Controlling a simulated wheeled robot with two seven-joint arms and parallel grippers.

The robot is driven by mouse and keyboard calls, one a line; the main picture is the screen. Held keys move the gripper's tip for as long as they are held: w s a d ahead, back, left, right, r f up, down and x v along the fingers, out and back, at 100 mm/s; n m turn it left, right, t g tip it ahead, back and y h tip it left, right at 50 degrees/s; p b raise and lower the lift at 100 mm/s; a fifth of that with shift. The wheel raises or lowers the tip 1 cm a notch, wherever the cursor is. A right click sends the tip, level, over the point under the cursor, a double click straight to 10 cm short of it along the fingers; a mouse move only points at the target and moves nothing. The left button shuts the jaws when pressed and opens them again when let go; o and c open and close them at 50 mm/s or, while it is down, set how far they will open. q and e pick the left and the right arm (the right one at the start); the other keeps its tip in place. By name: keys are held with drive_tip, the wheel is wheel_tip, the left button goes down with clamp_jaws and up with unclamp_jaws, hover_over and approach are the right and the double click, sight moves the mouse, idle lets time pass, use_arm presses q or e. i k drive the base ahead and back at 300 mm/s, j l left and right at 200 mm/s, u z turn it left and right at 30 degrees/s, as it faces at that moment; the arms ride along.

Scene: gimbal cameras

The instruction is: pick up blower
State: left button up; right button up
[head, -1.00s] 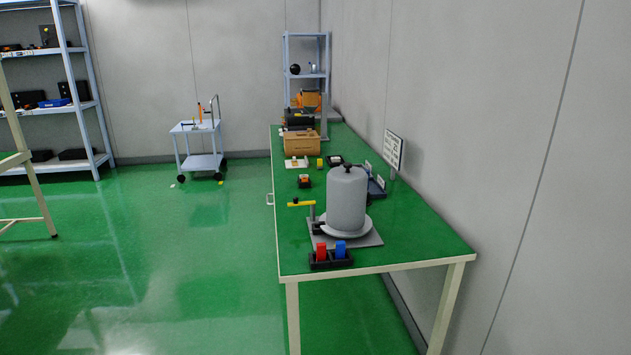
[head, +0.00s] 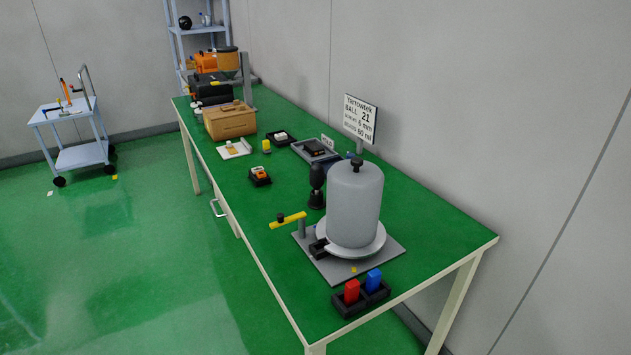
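A black, upright, bulb-shaped thing (head: 317,187) that looks like the blower stands on the green table. It is just left of and behind the grey bell jar (head: 354,205), close to it. Whether the two touch, I cannot tell. Neither of my grippers is in view.
A black holder (head: 360,297) with a red and a blue block stands in front.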

sight(317, 175)
drive_tip(key=u, duration=0.3)
drive_tip(key=i+l+u, duration=0.2)
drive_tip(key=l+u, duration=0.15)
drive_tip(key=u, duration=0.15)
drive_tip(key=i+l+u, duration=0.15)
drive_tip(key=l+u, duration=0.3)
